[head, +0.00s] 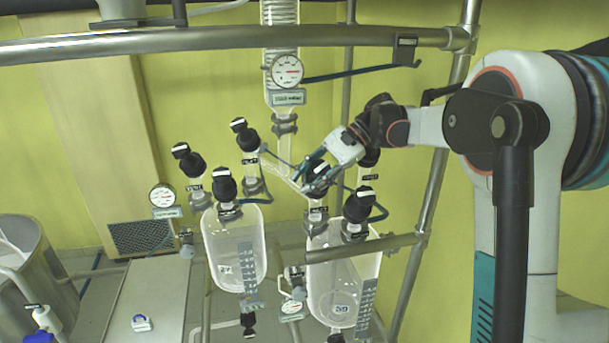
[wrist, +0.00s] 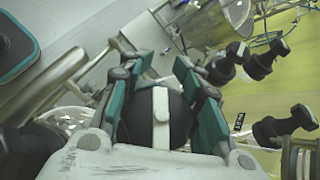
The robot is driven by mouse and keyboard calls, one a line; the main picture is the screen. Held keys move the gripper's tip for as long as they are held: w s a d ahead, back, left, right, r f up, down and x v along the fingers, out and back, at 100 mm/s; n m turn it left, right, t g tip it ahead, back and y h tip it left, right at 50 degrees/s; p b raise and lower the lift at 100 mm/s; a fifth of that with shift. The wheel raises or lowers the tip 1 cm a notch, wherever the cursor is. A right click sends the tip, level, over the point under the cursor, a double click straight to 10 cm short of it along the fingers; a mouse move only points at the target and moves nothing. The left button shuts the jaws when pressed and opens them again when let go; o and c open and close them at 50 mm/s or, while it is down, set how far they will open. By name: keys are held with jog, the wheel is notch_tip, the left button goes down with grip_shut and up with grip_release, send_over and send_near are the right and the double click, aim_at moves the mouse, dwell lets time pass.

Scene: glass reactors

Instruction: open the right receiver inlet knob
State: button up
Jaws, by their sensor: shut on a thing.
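My gripper (head: 312,178) reaches in from the right and is shut on a black knob (head: 321,169) above the right glass receiver (head: 343,280). In the wrist view the knob (wrist: 176,128) is a round black cap with a white bar across its top. The teal fingers of my gripper (wrist: 158,66) lie on both sides of it. The white bar runs roughly along the fingers' length. In the head view the fingers hide part of the knob. Whether its valve is open or shut cannot be told.
Another black knob (head: 364,199) stands right of the held one on the right receiver. The left receiver (head: 233,250) carries a black knob (head: 225,186). A pressure gauge (head: 287,70) hangs above.

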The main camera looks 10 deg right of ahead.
jog(key=shift+s+d+n+g+h+p, duration=0.2)
jog(key=shift+n+g+h, duration=0.35)
jog(key=shift+n, duration=0.1)
jog(key=shift+s+d+n+g+h+p, duration=0.15)
jog(key=shift+n+g+h, duration=0.4)
jog(key=shift+n, duration=0.1)
jog(key=o, duration=1)
jog(key=shift+c, duration=0.2)
jog(key=shift+d+f, duration=0.1)
jog(key=shift+d, duration=0.05)
